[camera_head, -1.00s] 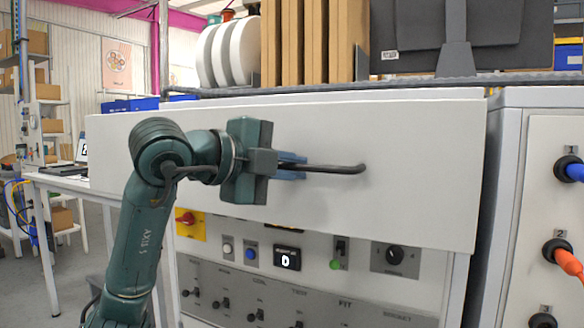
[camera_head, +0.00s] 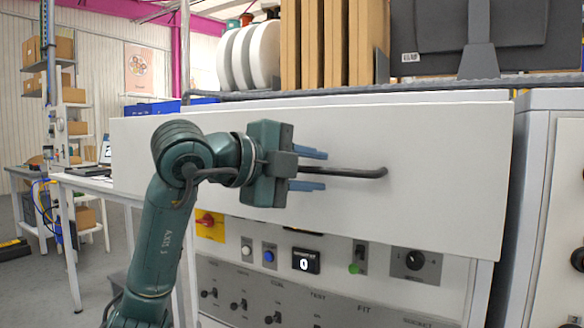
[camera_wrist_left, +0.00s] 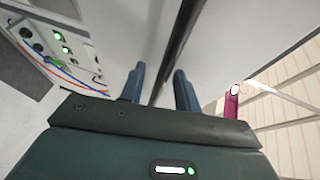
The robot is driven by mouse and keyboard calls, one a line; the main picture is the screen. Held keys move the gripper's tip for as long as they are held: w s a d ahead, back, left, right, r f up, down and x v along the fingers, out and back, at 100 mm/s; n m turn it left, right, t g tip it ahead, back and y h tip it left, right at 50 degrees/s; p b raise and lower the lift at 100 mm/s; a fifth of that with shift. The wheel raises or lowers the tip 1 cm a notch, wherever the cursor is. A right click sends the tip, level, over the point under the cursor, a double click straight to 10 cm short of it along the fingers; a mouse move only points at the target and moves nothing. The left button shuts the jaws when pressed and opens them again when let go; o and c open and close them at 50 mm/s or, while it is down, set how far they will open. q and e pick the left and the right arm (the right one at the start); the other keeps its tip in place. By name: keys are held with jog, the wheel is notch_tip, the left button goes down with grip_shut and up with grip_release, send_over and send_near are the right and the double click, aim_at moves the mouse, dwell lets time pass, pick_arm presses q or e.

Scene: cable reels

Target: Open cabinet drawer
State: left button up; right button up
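The white drawer front (camera_head: 440,140) spans the upper part of the cabinet and stands out in front of the control panel below it. Its dark bar handle (camera_head: 360,173) runs sideways across it. My left gripper (camera_head: 324,171) is open, with one blue finger above the handle and one below, both apart from it. In the left wrist view the handle (camera_wrist_left: 178,45) passes between the two spread fingers of the left gripper (camera_wrist_left: 160,86). The handle's left end is hidden behind the gripper. My right gripper is not in view.
The control panel (camera_head: 330,290) with switches and buttons lies below the drawer. White reels (camera_head: 250,55), brown boards (camera_head: 325,45) and a dark monitor (camera_head: 470,35) stand on top. Another cabinet (camera_head: 540,200) is close at right. A white table (camera_head: 90,182) stands at left.

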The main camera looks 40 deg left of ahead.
pick_arm(q)
jog(key=b+v, duration=0.1)
jog(key=v, duration=1.2)
jog(key=shift+b, duration=0.3)
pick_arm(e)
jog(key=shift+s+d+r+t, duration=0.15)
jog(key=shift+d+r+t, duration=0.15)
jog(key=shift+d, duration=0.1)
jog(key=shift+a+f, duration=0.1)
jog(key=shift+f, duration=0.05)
